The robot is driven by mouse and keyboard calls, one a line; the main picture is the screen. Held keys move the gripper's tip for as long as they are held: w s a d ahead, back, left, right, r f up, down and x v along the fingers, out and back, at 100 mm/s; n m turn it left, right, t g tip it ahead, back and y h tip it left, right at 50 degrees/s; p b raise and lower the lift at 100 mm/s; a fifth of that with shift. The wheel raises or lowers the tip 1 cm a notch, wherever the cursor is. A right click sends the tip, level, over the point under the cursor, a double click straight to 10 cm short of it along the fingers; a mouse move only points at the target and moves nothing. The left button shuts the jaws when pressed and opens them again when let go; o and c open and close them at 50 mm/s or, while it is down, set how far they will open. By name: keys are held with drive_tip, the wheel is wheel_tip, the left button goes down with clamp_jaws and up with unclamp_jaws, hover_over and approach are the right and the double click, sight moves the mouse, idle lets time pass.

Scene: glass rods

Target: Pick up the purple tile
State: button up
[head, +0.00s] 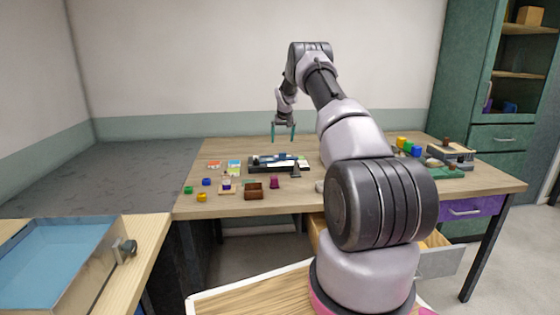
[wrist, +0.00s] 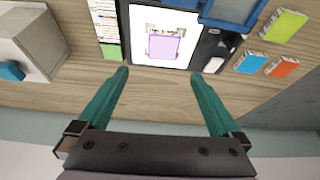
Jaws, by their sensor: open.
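The purple tile (wrist: 163,46) is a pale lilac square on a white panel (wrist: 141,24) in the wrist view, with small grey fittings along its upper edge. I cannot make it out clearly in the head view. My gripper (head: 283,140) is open and empty, pointing down above the back of the wooden table. In the wrist view its two teal fingers (wrist: 158,73) are spread wide, and the tile appears beyond the fingertips, between their lines and apart from them.
A pale box (wrist: 31,42) stands left. A brown box (head: 254,190) sits near the table's front.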

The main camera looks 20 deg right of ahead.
drive_tip(key=x, duration=0.6)
drive_tip(key=f, duration=0.2)
drive_tip(key=w+f, duration=0.1)
drive_tip(key=f, duration=0.1)
drive_tip(key=shift+a, duration=0.25)
drive_tip(key=shift+w+d+f, duration=0.1)
drive_tip(key=shift+w+f, duration=0.15)
drive_tip(key=shift+f, duration=0.25)
drive_tip(key=c, duration=1.5)
